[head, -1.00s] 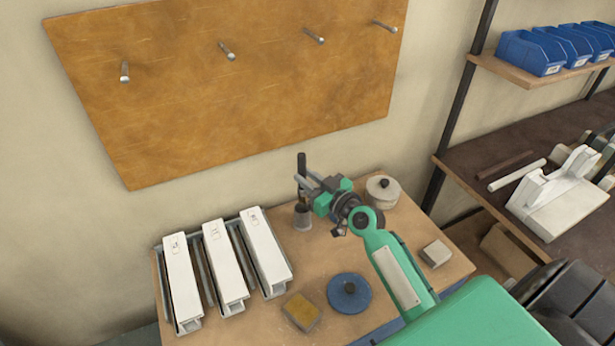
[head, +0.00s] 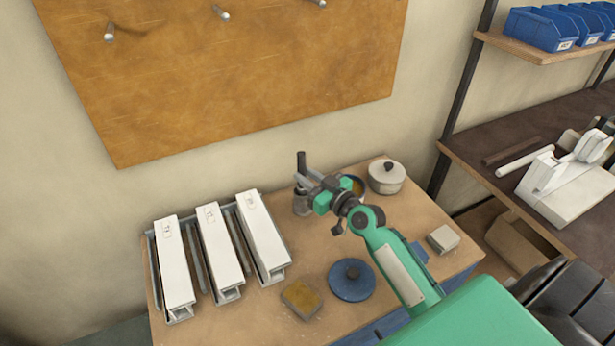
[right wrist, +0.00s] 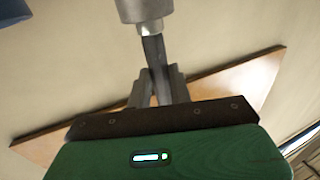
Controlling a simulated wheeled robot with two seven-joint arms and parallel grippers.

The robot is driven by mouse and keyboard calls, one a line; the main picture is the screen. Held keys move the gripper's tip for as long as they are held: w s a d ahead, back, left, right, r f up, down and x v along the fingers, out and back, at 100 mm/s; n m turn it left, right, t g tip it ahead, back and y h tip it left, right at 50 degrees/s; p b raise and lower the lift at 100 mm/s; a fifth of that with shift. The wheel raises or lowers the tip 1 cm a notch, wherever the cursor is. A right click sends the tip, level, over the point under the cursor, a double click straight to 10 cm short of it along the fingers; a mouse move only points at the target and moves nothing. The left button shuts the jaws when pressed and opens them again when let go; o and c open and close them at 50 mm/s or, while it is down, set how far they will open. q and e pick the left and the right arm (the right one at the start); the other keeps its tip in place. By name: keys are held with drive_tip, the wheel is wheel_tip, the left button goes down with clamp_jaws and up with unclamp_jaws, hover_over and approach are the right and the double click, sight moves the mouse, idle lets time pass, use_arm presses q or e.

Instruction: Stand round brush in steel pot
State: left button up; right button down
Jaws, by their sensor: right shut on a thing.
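My right gripper (head: 306,184) is shut on the dark upright handle of the round brush (head: 301,161), whose top sticks up above the fingers. The steel pot (head: 302,204) is directly below the fingers on the bench, partly covered by them. The brush's lower end is hidden in the head view, so I cannot tell how deep it sits in the pot. In the right wrist view the fingers (right wrist: 157,88) close on the grey handle, and a pale metal cylinder (right wrist: 145,9) is at its end. My left gripper is not in view.
White clamp profiles (head: 220,250) fill the left of the bench. A blue disc with a knob (head: 351,283), a tan block (head: 301,299), a lidded pale pot (head: 386,179) and a pale block (head: 443,238) stand around my right arm. A pegboard (head: 220,80) hangs behind.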

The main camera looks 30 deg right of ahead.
drive_tip(key=c, duration=1.2)
unclamp_jaws()
drive_tip(key=shift+s, duration=0.1)
drive_tip(key=b+v, duration=0.4)
drive_tip(key=v, duration=0.9)
drive_tip(key=shift+s+d+r, duration=0.1)
drive_tip(key=shift+s+d, duration=0.05)
drive_tip(key=shift+s, duration=0.15)
